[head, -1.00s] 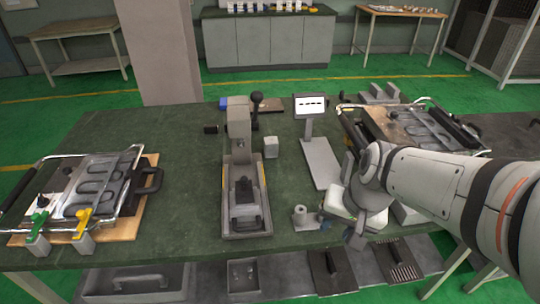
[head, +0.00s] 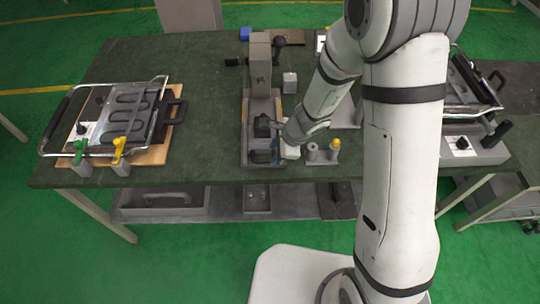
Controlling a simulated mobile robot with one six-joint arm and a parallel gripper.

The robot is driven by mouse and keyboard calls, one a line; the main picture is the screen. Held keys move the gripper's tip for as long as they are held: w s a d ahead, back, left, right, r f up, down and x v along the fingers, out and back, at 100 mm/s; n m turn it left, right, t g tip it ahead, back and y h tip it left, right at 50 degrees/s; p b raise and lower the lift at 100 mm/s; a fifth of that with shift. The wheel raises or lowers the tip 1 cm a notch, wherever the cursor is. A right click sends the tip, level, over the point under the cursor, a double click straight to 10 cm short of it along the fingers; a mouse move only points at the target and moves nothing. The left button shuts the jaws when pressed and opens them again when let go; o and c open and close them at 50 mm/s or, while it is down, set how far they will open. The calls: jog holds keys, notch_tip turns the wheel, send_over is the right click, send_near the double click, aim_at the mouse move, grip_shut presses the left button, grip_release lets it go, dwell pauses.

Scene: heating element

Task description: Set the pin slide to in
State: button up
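The grey bench press fixture (head: 259,80) stands upright near the middle of the green table, with a black lever at its top right. A black block (head: 262,126) sits on its base, inside the low frame. I cannot make out which part is the pin slide or where it is set. My gripper (head: 281,130) is at the right side of the fixture's base, close to the black block. The wrist and arm hide part of the fixture's right edge. The fingers are too small and partly hidden, so I cannot tell whether they are open or touch anything.
A grey spool (head: 312,152) and a yellow-topped post (head: 335,145) stand just right of my wrist. A small grey block (head: 289,83) is behind. A heating-plate tray (head: 125,112) with green and yellow clamps is at left. The table between tray and fixture is clear.

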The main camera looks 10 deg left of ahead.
aim_at(266, 160)
jog(key=b+x, duration=0.1)
jog(key=x, duration=0.4)
jog(key=shift+a+f, duration=0.1)
jog(key=shift+f, duration=0.2)
jog(key=shift+c, duration=0.6)
grip_shut()
jog(key=shift+w, duration=0.1)
